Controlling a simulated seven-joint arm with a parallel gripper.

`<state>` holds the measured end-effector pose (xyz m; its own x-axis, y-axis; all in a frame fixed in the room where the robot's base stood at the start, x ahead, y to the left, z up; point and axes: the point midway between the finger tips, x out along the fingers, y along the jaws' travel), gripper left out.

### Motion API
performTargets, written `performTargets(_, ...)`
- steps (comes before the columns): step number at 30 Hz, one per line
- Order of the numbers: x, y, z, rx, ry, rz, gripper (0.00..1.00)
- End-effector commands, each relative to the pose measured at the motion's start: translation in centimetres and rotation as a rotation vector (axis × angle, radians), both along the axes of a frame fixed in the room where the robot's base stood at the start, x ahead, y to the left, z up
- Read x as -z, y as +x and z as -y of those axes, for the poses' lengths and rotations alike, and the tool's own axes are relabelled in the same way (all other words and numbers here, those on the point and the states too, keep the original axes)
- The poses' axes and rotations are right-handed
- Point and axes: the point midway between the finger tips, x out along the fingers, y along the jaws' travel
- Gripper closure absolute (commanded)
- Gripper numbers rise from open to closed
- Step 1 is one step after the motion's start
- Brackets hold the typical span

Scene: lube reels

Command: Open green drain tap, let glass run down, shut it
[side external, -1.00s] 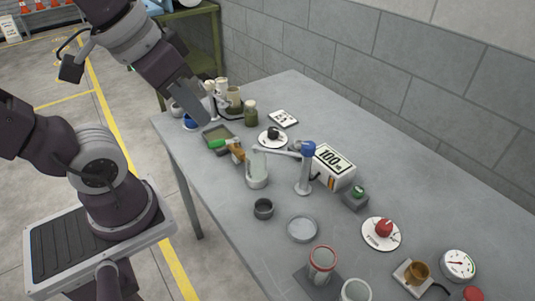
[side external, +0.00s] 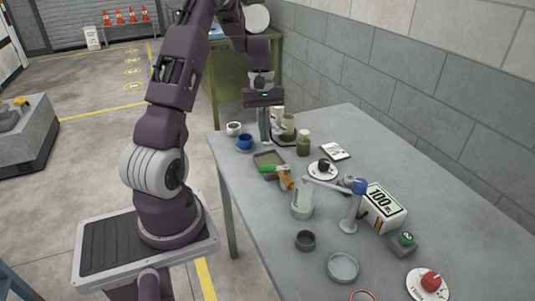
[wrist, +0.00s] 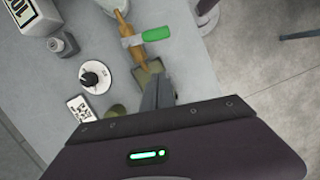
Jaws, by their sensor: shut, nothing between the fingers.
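The green drain tap handle (side external: 272,169) sits on a brass body (side external: 286,181) beside a clear glass (side external: 302,198) on the table. In the wrist view the green handle (wrist: 156,34) lies crosswise beside the long brass part (wrist: 131,42). An olive tray (side external: 268,158) lies below the handle. My gripper (side external: 264,138) points down beyond the tap, toward the table's far left end, apart from the handle. Its fingers show shut and empty in the wrist view (wrist: 160,90). The liquid level in the glass is too small to tell.
A white box marked 100 (side external: 384,208), a green-knobbed block (side external: 403,244) and a red-knobbed dial (side external: 430,284) lie farther right.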

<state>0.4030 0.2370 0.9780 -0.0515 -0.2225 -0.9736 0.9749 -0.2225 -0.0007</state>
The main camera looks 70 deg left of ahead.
Motion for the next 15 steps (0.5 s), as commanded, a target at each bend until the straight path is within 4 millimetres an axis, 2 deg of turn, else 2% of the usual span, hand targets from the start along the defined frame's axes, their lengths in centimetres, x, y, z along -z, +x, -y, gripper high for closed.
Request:
performTargets(5, 3.8, -0.3, 1.0, 0.001, -0.004, -0.003, 1.00)
performTargets(9, 4.1, -0.7, 3.2, 0.003, -0.001, 0.000, 1.00)
performTargets(15, 4.4, -1.1, 4.6, 0.002, 0.000, 0.000, 1.00)
